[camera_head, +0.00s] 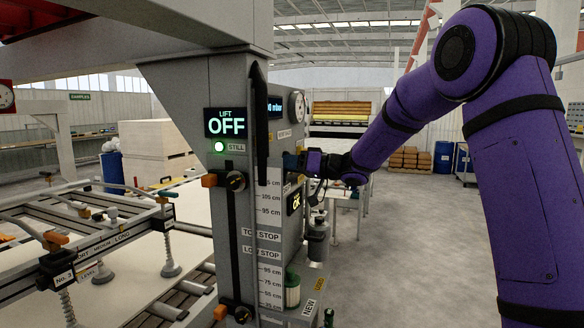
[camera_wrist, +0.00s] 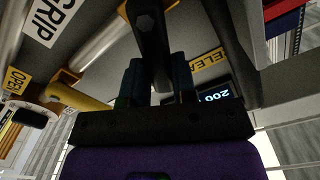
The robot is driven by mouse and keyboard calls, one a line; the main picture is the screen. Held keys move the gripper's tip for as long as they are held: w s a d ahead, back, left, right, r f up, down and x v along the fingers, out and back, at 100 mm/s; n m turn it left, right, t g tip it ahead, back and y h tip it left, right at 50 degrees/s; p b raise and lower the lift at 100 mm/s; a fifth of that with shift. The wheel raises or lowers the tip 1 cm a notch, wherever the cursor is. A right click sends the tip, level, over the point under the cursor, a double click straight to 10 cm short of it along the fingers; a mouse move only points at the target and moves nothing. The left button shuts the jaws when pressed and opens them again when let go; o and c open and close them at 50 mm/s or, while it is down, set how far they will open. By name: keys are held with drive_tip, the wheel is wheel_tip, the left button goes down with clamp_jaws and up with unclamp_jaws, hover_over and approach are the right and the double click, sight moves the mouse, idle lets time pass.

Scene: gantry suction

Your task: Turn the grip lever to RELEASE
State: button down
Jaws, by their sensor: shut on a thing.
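The grip lever (camera_wrist: 150,40) is a dark bar with a bolt head at its upper end in the wrist view. Its lower end sits between the two fingers of my gripper (camera_wrist: 159,80), which is shut on it. A yellow label (camera_wrist: 207,62), partly hidden and showing letters of RELEASE, lies to the right of the lever. A white GRIP label (camera_wrist: 52,20) is at upper left. In the head view my gripper (camera_head: 297,161) is at the right side of the grey column (camera_head: 190,95), and the lever cannot be made out there.
A yellow handle (camera_wrist: 80,98) with an OPEN label (camera_wrist: 16,80) is left of my gripper. A lit display (camera_wrist: 217,95) is close on the right. The column carries a LIFT OFF screen (camera_head: 226,122) and a gauge (camera_head: 297,106). A suction frame (camera_head: 110,235) stands at left.

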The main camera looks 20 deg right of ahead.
drive_tip(key=shift+s+a+r+n, duration=0.1)
drive_tip(key=shift+s+a+n, duration=0.15)
drive_tip(key=shift+n, duration=0.6)
drive_tip(key=shift+s+a+r+n, duration=0.15)
drive_tip(key=shift+s+n, duration=0.2)
drive_tip(key=shift+n, duration=0.55)
drive_tip(key=shift+s+a+f+n, duration=0.1)
drive_tip(key=shift+s+a+n, duration=0.15)
drive_tip(key=shift+n, duration=0.6)
drive_tip(key=c, duration=0.9)
unclamp_jaws()
drive_tip(key=shift+s, duration=0.1)
drive_tip(key=shift+r, duration=0.1)
drive_tip(key=v, duration=1)
drive_tip(key=shift+s+d, duration=0.2)
drive_tip(key=shift+d, duration=0.15)
